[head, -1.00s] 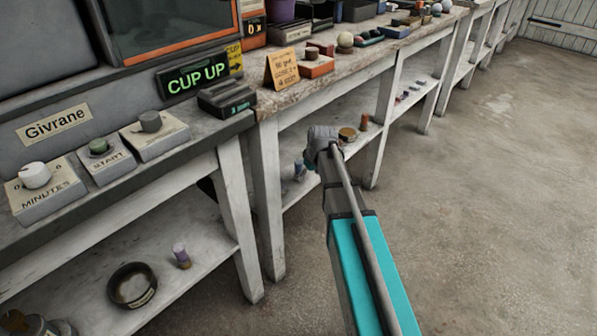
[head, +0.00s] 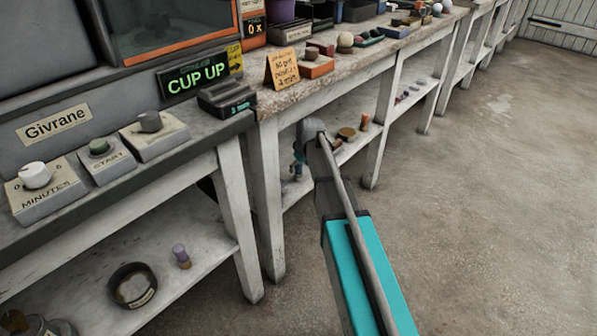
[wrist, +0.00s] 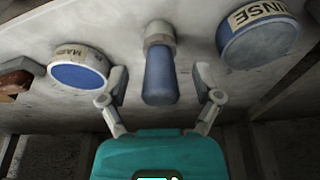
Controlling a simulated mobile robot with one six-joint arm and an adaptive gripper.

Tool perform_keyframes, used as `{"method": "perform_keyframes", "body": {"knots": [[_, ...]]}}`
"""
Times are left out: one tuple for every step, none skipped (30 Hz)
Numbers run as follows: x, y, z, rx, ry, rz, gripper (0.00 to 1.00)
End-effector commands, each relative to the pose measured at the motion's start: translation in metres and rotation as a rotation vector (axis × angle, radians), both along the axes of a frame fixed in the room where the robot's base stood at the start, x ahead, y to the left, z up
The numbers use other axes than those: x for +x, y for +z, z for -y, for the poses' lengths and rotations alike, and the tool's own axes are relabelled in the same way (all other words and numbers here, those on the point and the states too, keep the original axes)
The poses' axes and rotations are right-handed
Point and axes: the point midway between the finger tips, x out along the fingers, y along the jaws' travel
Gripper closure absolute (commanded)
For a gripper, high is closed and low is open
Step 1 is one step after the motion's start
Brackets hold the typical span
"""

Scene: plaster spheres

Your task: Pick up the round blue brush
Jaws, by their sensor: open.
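The round blue brush (wrist: 159,80) appears in the wrist view as a blue rounded body with a pale grey collar. It lies between the two spread fingers of my gripper (wrist: 160,76), with a visible gap on each side. In the head view my gripper (head: 306,146) is at the lower shelf of the far bench, beside its front leg. My arm hides most of what is there, and I cannot make out the brush clearly in that view.
In the wrist view a blue-faced round tin (wrist: 79,71) is left of the fingers and a larger tin marked RINSE (wrist: 258,38) is right. A brown pot (head: 347,134) and an orange piece (head: 364,122) share the shelf. A bench leg (head: 267,200) stands close by.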

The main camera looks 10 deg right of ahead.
Motion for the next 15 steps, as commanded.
{"method": "perform_keyframes", "body": {"knots": [[0.01,0.0,-0.003,0.0,0.001,0.0,0.18],[0.014,0.0,-0.005,0.0,0.0,0.0,0.18],[0.012,-0.006,-0.005,0.0,0.0,0.0,0.18],[0.011,-0.008,-0.005,0.0,-0.001,0.0,0.18],[0.011,-0.009,-0.005,0.0,-0.001,0.0,0.18],[0.012,-0.01,-0.005,0.0,-0.001,0.0,0.18],[0.012,-0.011,-0.006,0.0,-0.001,0.0,0.18],[0.012,-0.012,-0.006,0.0,-0.001,0.0,0.18],[0.012,-0.012,-0.006,0.0,-0.001,0.0,0.18],[0.012,-0.012,-0.006,0.0,-0.001,0.0,0.18],[0.012,-0.012,-0.006,0.0,-0.001,0.0,0.18],[0.012,-0.012,-0.006,0.0,-0.001,0.0,0.18],[0.012,-0.012,-0.006,0.0,-0.001,0.0,0.18],[0.012,-0.012,-0.006,0.0,-0.001,0.0,0.18],[0.012,-0.012,-0.006,0.0,-0.001,0.0,0.18]]}}
